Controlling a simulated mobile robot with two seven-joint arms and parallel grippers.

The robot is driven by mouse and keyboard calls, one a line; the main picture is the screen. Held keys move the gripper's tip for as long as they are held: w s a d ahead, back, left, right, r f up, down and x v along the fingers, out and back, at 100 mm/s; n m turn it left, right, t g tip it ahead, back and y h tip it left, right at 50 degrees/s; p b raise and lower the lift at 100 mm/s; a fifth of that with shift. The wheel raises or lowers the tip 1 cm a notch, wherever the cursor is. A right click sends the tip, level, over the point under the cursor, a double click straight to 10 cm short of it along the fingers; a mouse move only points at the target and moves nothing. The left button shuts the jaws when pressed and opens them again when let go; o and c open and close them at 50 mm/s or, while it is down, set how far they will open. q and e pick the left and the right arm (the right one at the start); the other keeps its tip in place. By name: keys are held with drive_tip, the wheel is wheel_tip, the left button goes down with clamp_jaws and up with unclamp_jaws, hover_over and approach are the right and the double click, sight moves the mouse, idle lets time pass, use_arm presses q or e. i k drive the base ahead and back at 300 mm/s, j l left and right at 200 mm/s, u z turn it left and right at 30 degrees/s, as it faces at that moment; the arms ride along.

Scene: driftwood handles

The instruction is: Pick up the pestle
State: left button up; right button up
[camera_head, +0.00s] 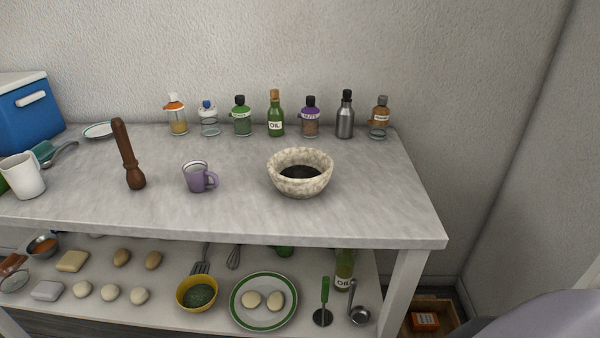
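The pestle (127,152) is dark brown wood with a long handle and a rounded, wider lower end. It stands nearly upright on the left part of the grey worktop (240,216), its top leaning slightly left in the picture. A speckled cream stone mortar (300,186) stands apart from it to the right, with dark stuff inside. Neither of my grippers shows in the head view.
A lilac mug (196,180) stands between pestle and mortar. A white mug (22,176), a blue box (33,103) and a plate (99,130) are on the left. Several bottles, including an oil bottle (276,119), line the back. A full lower shelf (160,305) lies below.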

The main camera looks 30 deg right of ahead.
sight(135, 178)
drive_tip(key=i+j, duration=0.15)
drive_tip(key=j, duration=0.25)
drive_tip(key=i+j, duration=0.15)
drive_tip(key=j, duration=0.2)
drive_tip(key=i+j+z, duration=0.1)
drive_tip(key=j, duration=0.25)
drive_tip(key=i+j+z, duration=0.1)
drive_tip(key=j, duration=0.25)
